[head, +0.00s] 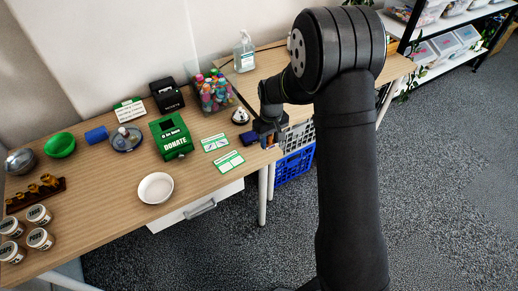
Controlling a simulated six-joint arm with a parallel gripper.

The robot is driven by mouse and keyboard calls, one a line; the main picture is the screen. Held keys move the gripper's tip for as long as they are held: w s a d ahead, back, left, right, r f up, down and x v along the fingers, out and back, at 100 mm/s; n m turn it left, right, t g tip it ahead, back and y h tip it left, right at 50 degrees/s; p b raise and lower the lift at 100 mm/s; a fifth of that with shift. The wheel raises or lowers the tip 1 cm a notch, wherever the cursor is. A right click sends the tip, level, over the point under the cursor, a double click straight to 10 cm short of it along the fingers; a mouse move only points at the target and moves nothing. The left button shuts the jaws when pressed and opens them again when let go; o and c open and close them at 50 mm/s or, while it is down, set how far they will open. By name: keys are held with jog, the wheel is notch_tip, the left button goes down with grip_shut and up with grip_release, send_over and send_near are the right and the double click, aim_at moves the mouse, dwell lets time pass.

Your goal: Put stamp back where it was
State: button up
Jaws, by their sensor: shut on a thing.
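My gripper (268,130) is at the right end of the wooden table, beside its right edge. It is shut on a small brownish thing, which looks like the stamp (270,142). Most of the stamp is hidden by the gripper, and I cannot tell if it touches the table. A small dark blue pad (249,138) lies on the table just left of the gripper.
A silver bell (240,116) stands behind the pad. Two green-and-white cards (229,162) lie to its left, near a green donation box (171,137). A tub of colourful bottles (212,92) stands behind. A white bowl (155,188) is near the front edge.

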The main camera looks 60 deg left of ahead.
jog(key=s+a+f, duration=0.2)
jog(key=a, duration=0.1)
jog(key=shift+s+f, duration=0.25)
jog(key=shift+s, duration=0.1)
jog(key=shift+f, duration=1.9)
jog(key=shift+f, duration=0.15)
jog(key=o, duration=0.8)
notch_tip(320, 180, up, 12)
